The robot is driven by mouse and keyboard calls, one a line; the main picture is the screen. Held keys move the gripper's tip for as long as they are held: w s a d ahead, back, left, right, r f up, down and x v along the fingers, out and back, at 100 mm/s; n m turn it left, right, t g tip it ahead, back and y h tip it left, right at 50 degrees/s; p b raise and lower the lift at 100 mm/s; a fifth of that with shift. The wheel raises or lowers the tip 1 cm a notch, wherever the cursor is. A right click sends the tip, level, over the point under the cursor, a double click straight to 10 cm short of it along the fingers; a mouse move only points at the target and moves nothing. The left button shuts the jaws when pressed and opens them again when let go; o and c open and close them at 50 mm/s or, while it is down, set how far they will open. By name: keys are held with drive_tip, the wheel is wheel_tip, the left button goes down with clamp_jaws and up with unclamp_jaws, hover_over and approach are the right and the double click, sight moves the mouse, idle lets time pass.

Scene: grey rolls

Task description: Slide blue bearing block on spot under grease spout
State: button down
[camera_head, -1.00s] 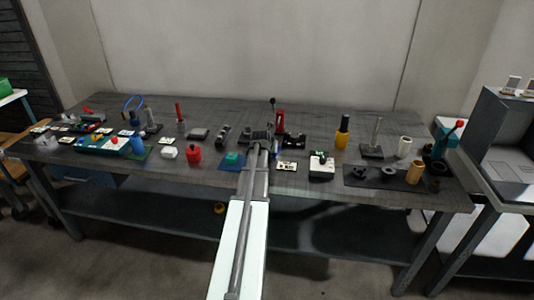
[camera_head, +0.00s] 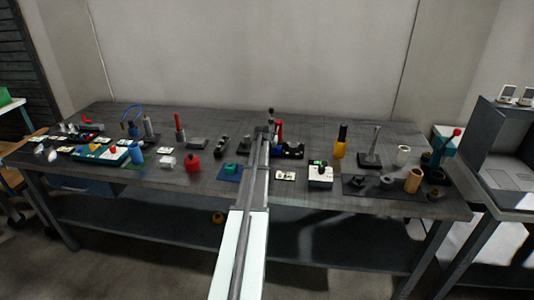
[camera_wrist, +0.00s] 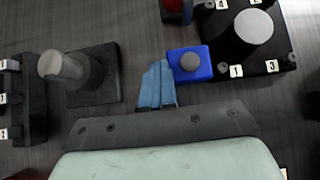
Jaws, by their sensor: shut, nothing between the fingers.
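The blue bearing block (camera_wrist: 190,64), with a round grey disc on top, stands in the wrist view just right of my fingers. My gripper (camera_wrist: 160,66) is shut and empty, its pale blue fingers together beside the block's left side. Whether they touch it I cannot tell. A dark base (camera_wrist: 238,58) with numbered white labels and a pale round post (camera_wrist: 253,27) adjoins the block's right side. A red part (camera_wrist: 177,10) shows at the top edge. I cannot make out the grease spout or the spot for certain.
A grey cylinder (camera_wrist: 64,70) on a square black plate stands left of my fingers. A labelled dark rack (camera_wrist: 17,103) is at the far left. In the head view, a red lever (camera_head: 279,131), a yellow-and-black bottle (camera_head: 340,140) and other items crowd the workbench (camera_head: 310,213).

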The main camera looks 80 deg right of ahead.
drive_tip(key=shift+s+d+f, duration=0.1)
drive_tip(key=shift+s+d, duration=0.15)
drive_tip(key=shift+s, duration=0.5)
drive_tip(key=shift+a, duration=0.5)
drive_tip(key=a, duration=0.2)
drive_tip(key=w+a, duration=0.1)
drive_tip(key=a, duration=0.1)
drive_tip(key=shift+a+r, duration=0.2)
drive_tip(key=s+a+r, duration=0.1)
drive_tip(key=a+r, duration=0.2)
drive_tip(key=a, duration=0.4)
drive_tip(key=s+a+r, duration=0.1)
drive_tip(key=a+r, duration=0.3)
drive_tip(key=a, duration=0.2)
drive_tip(key=shift+m+g, duration=0.4)
drive_tip(key=x, duration=1)
drive_tip(key=shift+f, duration=0.2)
drive_tip(key=shift+d, duration=1.2)
drive_tip(key=shift+d+r, duration=0.1)
drive_tip(key=shift+d, duration=0.6)
drive_tip(key=shift+s, duration=0.1)
